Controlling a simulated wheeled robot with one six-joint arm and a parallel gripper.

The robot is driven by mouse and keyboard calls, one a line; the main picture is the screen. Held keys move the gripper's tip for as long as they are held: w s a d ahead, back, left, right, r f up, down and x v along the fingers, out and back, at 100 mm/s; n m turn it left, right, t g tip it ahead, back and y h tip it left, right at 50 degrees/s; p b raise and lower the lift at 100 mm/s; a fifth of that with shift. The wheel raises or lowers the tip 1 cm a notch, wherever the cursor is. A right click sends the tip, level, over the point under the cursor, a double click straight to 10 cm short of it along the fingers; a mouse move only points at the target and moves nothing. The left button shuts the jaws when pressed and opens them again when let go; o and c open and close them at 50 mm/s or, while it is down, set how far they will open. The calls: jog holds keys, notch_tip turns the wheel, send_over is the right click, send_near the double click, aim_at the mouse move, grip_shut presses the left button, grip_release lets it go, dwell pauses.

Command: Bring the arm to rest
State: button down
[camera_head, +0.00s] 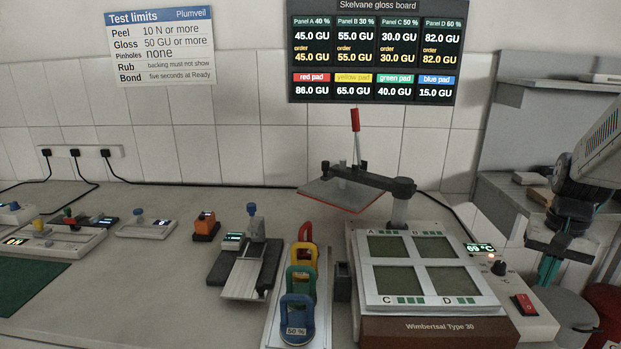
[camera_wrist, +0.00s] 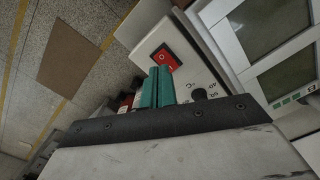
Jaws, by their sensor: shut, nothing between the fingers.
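My gripper (camera_head: 547,270) hangs at the right of the head view, just right of the heated machine's control box, with its teal fingers pointing down. In the wrist view its two teal fingers (camera_wrist: 158,87) are together, with nothing between them. The fingers appear in front of the control box (camera_wrist: 180,62) with its red switch (camera_wrist: 166,58); I see no clear contact. My pale arm link runs up to the right edge of the head view.
The machine (camera_head: 430,328) holds four grey-green panels; its display (camera_head: 480,247) reads 69 °C. A swung-out plate (camera_head: 345,195) stands behind it, left. Coloured pads (camera_head: 297,310) stand in a rack to its left. Grey shelving (camera_head: 520,215) stands behind my gripper. Small instruments line the bench left.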

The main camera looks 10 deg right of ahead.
jog(key=s+a+r+n, duration=0.3)
jog(key=s+a, duration=0.1)
jog(key=a, duration=0.5)
jog(key=s+a+r+n+t, duration=0.1)
jog(key=s+a, duration=0.3)
jog(key=a, duration=0.5)
jog(key=s+a+r+n, duration=0.4)
jog(key=a, duration=0.6)
jog(key=shift+r+n+t, duration=0.3)
jog(key=shift+r, duration=0.05)
